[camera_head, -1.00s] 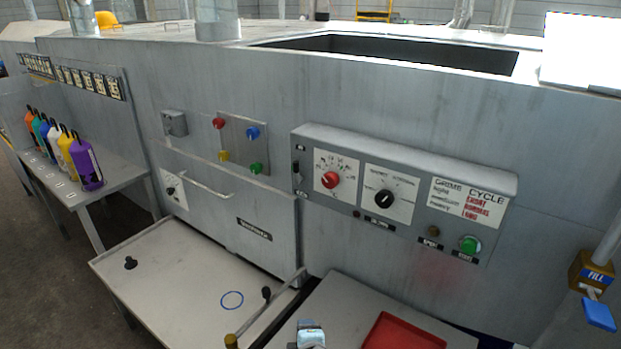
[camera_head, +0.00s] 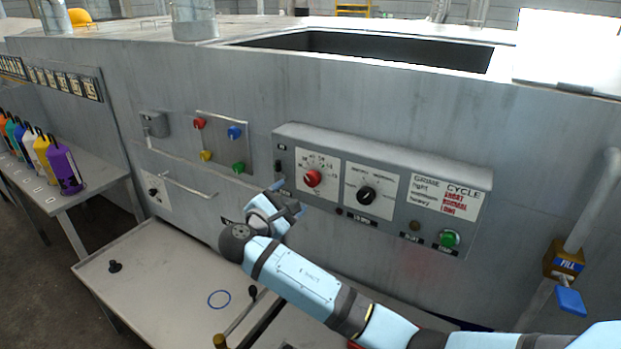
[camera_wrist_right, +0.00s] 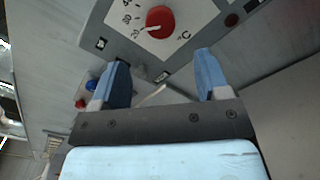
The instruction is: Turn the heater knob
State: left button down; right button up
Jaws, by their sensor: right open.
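The heater knob appears to be the red round knob (camera_head: 312,178) on a white dial plate at the left of the grey control box (camera_head: 430,170). In the right wrist view the red knob (camera_wrist_right: 160,22) has a white pointer line, and the dial shows numbers and a °C mark. My right gripper (camera_head: 290,198) is just left of and below this knob in the head view. In the wrist view my right gripper (camera_wrist_right: 160,65) has its blue fingers wide apart, with nothing between them; the knob is beyond the fingertips. My left gripper is not in view.
A black knob (camera_head: 366,195) sits right of the red one, and a green button (camera_head: 449,238) at the box's lower right. Red, blue, yellow and green knobs are on the wall to the left. A drawer handle (camera_head: 187,184) and lever (camera_head: 238,318) are near my arm.

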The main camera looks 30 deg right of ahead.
aim_at(310, 182)
jog(key=p+x, duration=0.2)
jog(key=x, duration=0.7)
jog(key=shift+w+d, duration=0.3)
jog(key=shift+d, duration=0.15)
jog(key=c, duration=0.9)
jog(key=shift+f, duration=0.1)
